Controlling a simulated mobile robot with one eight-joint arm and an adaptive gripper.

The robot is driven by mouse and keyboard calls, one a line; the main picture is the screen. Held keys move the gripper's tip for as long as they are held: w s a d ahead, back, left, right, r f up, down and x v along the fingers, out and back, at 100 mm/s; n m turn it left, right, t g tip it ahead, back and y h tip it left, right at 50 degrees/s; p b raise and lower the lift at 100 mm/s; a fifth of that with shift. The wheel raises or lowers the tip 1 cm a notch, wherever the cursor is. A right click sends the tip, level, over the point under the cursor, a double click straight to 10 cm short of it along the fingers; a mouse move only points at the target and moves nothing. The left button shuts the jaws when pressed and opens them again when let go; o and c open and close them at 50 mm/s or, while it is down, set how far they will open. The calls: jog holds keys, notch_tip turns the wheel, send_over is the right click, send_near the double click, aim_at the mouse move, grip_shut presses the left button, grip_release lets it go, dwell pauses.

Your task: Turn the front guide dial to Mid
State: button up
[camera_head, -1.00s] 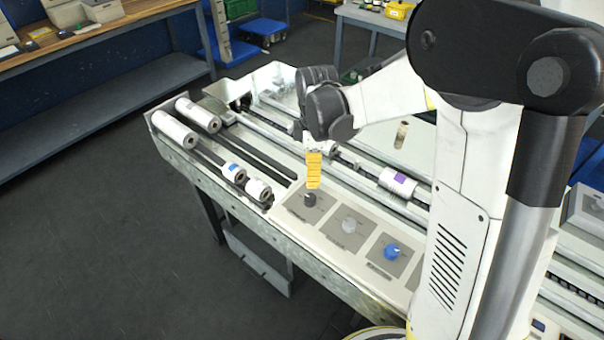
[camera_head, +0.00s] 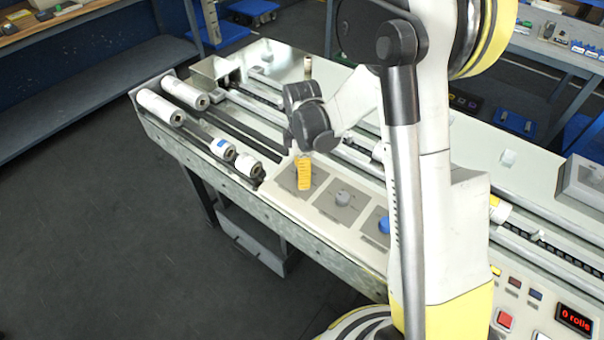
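Three dials sit on square grey plates along the machine's front panel. The grey dial (camera_head: 342,198) is on the middle plate, and the blue dial (camera_head: 384,225) is on the right plate, partly covered by my arm. The plate labels are too small to read, so I cannot tell which is the front guide dial. My gripper points down with its yellow fingers at the left dial. I cannot tell whether they touch or grip it.
White rolls (camera_head: 160,107) lie on bars at the machine's left end, with smaller rolls (camera_head: 248,167) near the left dial. A red button (camera_head: 505,320) and a display reading "0 rolls" (camera_head: 574,320) are at lower right. The floor (camera_head: 110,240) at left is clear.

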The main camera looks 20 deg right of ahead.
grip_shut()
jog(key=shift+m, duration=0.3)
jog(key=m, duration=0.5)
jog(key=shift+b, duration=0.3)
jog(key=m, duration=0.6)
jog(key=shift+m, duration=0.3)
jog(key=m, duration=0.5)
jog(key=shift+m+b, duration=0.3)
jog(key=shift+b, duration=0.1)
jog(key=m, duration=0.5)
jog(key=shift+m, duration=0.4)
